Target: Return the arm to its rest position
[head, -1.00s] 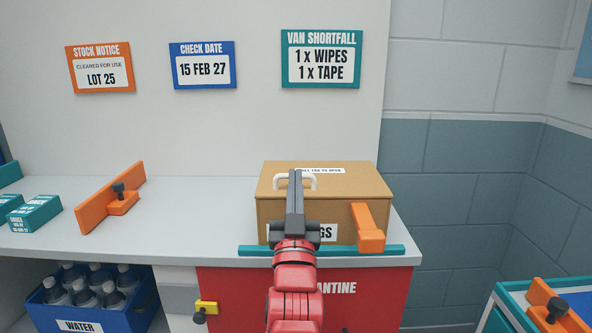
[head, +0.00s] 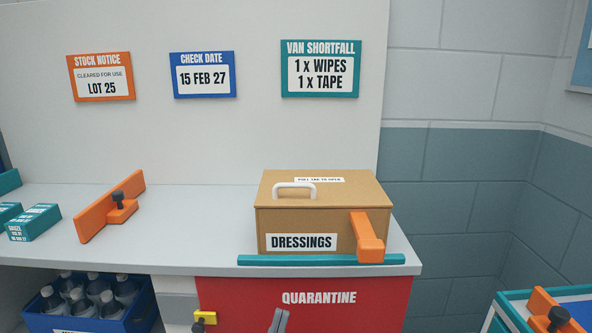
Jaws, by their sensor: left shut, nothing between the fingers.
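My left gripper (head: 279,321) shows only as grey fingertips at the bottom edge, in front of the red quarantine front (head: 350,300). Its fingers are shut with nothing between them. The rest of that arm is below the picture. My right gripper is not in view. The cardboard dressings box (head: 335,218) stands on the counter with its lid down and a white handle (head: 295,186) on top. The left gripper is apart from the box, lower and nearer to me.
Another orange piece (head: 108,208) lies on the counter at left. A blue water crate (head: 130,320) is below. A teal-edged surface (head: 510,308) is at lower right.

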